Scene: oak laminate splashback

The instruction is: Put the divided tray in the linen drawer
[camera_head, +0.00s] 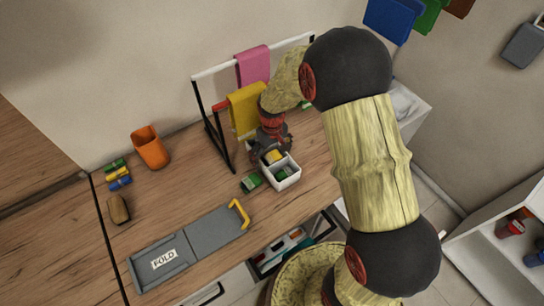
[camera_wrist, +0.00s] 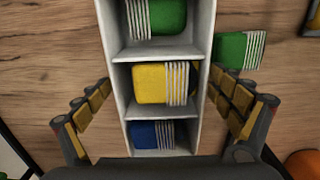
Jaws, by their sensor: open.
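The divided tray (camera_wrist: 157,54) is a white box with three compartments visible in the wrist view, holding folded green, yellow and blue cloths. In the head view the tray (camera_head: 287,184) stands on the wooden counter below the drying rack. My gripper (camera_wrist: 158,92) is open, with one finger on each side of the tray near the yellow compartment; contact is not clear. In the head view my gripper (camera_head: 270,150) is over the tray's far end and hides part of it. An open drawer (camera_head: 262,268) with coloured contents shows below the counter front, partly hidden by my arm; its label is not readable.
A green folded cloth (camera_head: 250,183) lies just left of the tray. A grey folding board (camera_head: 190,250) with a yellow handle lies nearer the front. A rack (camera_head: 229,150) with pink and yellow cloths stands behind. An orange cup (camera_head: 150,148) is at the left. A round woven basket (camera_head: 291,277) sits below the counter.

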